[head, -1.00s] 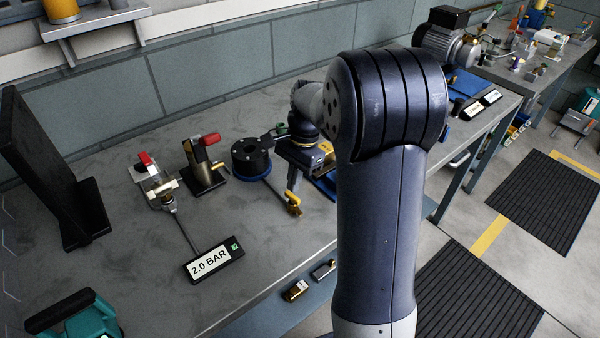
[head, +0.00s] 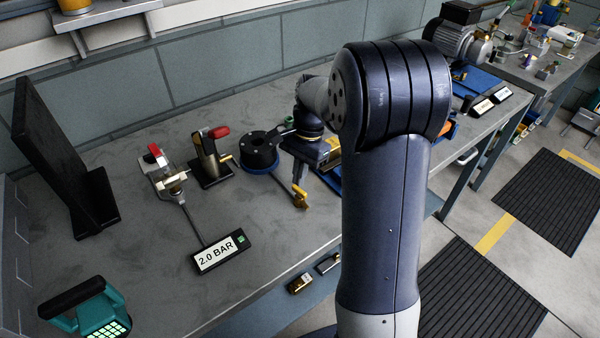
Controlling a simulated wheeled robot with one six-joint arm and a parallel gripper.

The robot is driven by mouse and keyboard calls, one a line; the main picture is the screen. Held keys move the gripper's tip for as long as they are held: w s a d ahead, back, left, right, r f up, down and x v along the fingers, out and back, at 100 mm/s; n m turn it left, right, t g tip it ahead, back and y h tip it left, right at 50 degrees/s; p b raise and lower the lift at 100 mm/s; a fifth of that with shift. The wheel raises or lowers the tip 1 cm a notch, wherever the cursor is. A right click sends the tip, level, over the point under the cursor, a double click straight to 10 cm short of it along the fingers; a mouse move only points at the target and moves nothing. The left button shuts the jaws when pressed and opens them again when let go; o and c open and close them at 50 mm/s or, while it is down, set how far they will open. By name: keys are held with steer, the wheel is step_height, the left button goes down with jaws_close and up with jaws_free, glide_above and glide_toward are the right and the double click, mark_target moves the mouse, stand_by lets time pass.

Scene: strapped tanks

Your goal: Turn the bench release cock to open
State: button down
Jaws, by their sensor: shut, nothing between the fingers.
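A small brass-yellow cock with a lever (head: 300,196), which looks like the bench release cock, sits near the front edge of the bench, at the end of a grey pipe from a black round flanged part. My gripper (head: 297,175) points down just above and behind the cock in the head view. Its fingers are small and dark here and look closed, with nothing seen between them. I cannot tell whether the fingertips touch the lever.
The black flanged part (head: 258,150) on a blue base, two red-handled fittings (head: 212,160) (head: 160,170) and a "2.0 BAR" display (head: 220,252) stand left of my gripper. A black upright panel (head: 60,150) and a teal device (head: 88,308) are further left.

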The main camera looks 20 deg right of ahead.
steer(key=shift+a+n+p, duration=0.3)
steer(key=shift+n+p, duration=0.3)
steer(key=shift+n, duration=0.3)
steer(key=shift+a+n+g+h+p, duration=0.2)
steer(key=shift+a+n+p, duration=0.1)
steer(key=shift+n, duration=0.4)
steer(key=shift+a+n+g+h+p, duration=0.2)
steer(key=shift+n+p, duration=0.1)
steer(key=shift+n, duration=0.4)
steer(key=shift+s+a+n+g+h+p, duration=0.15)
steer(key=shift+a+n+h+p, duration=0.15)
steer(key=shift+n, duration=0.9)
steer(key=shift+a+n+g+h+p, duration=0.2)
steer(key=shift+a+n+p, duration=0.2)
steer(key=shift+n, duration=0.8)
steer(key=shift+s+a+n+h+p, duration=0.15)
steer(key=shift+a+n+h, duration=0.05)
steer(key=shift+n, duration=0.65)
steer(key=shift+s+a+n+h+p, duration=0.15)
steer(key=shift+n+h, duration=0.05)
steer(key=shift+n, duration=0.65)
steer(key=shift+s+a+n, duration=0.1)
steer(key=shift+s+n, duration=0.1)
steer(key=shift+n, duration=0.4)
steer(key=shift+s+a, duration=0.15)
steer(key=shift+s+d, duration=0.3)
steer(key=shift+d, duration=0.35)
